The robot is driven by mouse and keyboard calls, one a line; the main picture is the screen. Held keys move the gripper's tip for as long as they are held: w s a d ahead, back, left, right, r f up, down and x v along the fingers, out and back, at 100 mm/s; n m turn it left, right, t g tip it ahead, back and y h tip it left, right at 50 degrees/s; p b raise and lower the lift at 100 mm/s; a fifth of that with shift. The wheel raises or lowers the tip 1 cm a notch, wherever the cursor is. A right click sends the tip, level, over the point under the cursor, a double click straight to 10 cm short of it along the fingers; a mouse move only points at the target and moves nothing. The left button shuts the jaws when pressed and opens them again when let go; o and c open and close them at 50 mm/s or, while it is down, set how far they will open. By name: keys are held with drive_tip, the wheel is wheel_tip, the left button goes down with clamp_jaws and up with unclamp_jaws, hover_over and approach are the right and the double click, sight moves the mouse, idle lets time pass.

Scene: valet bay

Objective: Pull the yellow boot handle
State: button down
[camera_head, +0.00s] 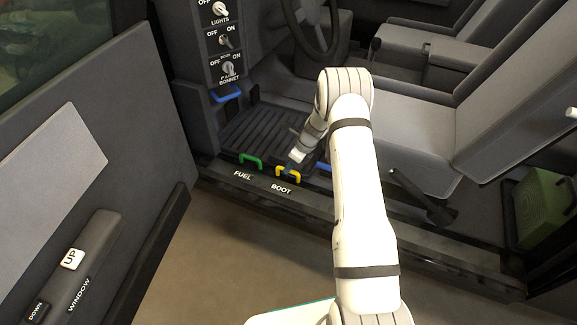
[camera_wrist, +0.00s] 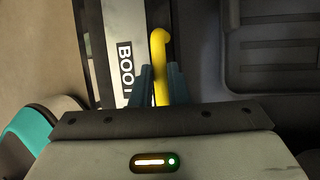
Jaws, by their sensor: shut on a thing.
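The yellow boot handle (camera_head: 288,173) is a small loop on the sill, above the BOOT label (camera_head: 281,188). In the wrist view the handle (camera_wrist: 159,45) runs down between the fingers of my gripper (camera_wrist: 161,88), which is shut on it. The fingers hide the handle's lower part in that view. In the head view my gripper (camera_head: 290,166) reaches down to the handle from above and behind. I cannot tell how far the handle stands out from the sill.
A green handle (camera_head: 250,160) above the FUEL label is just left of the yellow one. A blue handle (camera_head: 323,168) is to its right, partly behind my arm. The open door (camera_head: 150,110) stands at left, the seat (camera_head: 410,130) at right. The floor in front is clear.

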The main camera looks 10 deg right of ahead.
drive_tip(key=r+p, duration=0.2)
drive_tip(key=r, duration=0.1)
drive_tip(key=shift+w+d+r, duration=0.1)
drive_tip(key=shift+w, duration=0.1)
drive_tip(key=shift+r, duration=0.1)
drive_tip(key=c, duration=1.7)
unclamp_jaws()
drive_tip(key=shift+r, duration=0.15)
drive_tip(key=shift+c, duration=0.2)
drive_tip(key=o, duration=0.3)
drive_tip(key=shift+s+f, duration=0.1)
drive_tip(key=shift+f, duration=0.1)
drive_tip(key=shift+o, duration=0.2)
drive_tip(key=shift+r, duration=0.1)
